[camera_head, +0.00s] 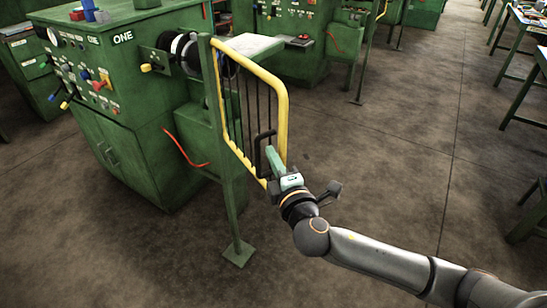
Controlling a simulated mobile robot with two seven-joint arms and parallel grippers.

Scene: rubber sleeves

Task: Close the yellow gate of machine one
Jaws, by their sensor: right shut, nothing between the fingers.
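The yellow gate (284,100) of machine one hangs on a green post (226,160) and has thin dark bars inside a yellow frame. It stands out at an angle from the green machine marked ONE (130,100). A dark handle (262,143) sits near the gate's outer edge. My right gripper (272,158) is at the lower outer part of the gate, beside the handle, with nothing held. I cannot tell whether it touches the gate. My left gripper is not in view.
The post's foot plate (239,252) rests on the floor in front. More green machines (295,45) stand behind. Green tables (525,50) line the right side. The floor (400,150) between them is clear.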

